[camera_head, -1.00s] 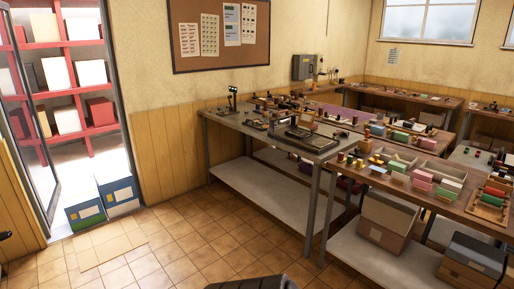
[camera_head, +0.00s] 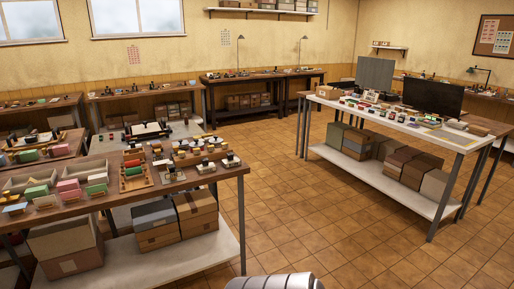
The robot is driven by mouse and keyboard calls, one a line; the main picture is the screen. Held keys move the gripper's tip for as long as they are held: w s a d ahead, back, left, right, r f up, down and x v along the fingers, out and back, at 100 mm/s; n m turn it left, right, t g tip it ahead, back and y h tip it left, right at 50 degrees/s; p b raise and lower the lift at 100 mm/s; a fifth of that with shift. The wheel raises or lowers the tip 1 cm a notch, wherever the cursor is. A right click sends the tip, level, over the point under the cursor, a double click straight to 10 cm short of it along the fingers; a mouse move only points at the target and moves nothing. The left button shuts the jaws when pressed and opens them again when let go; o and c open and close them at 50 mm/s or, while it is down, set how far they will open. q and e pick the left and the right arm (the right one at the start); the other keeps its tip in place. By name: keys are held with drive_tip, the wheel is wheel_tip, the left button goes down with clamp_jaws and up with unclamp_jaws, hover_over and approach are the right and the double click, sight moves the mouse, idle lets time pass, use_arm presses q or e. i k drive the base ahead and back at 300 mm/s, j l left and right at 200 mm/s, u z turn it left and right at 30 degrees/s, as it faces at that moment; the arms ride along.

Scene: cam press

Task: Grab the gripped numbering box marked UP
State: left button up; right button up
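No numbering box marked UP can be made out, as the small items on the tables are too small to read. Small stamp-like blocks (camera_head: 205,145) with dark handles stand on the near left workbench (camera_head: 200,181). More small items (camera_head: 372,97) lie on the long white-topped table (camera_head: 405,126) at the right. Neither of my grippers is in view. A grey rounded part at the bottom edge appears to be mine.
Cardboard boxes (camera_head: 196,212) sit on the left bench's lower shelf, and more boxes (camera_head: 408,169) under the right table. A dark monitor (camera_head: 432,97) and a grey panel (camera_head: 375,74) stand on that table. Tiled floor (camera_head: 310,215) is open between the two tables.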

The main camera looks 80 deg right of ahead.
sight(176, 149)
drive_tip(key=z, duration=2)
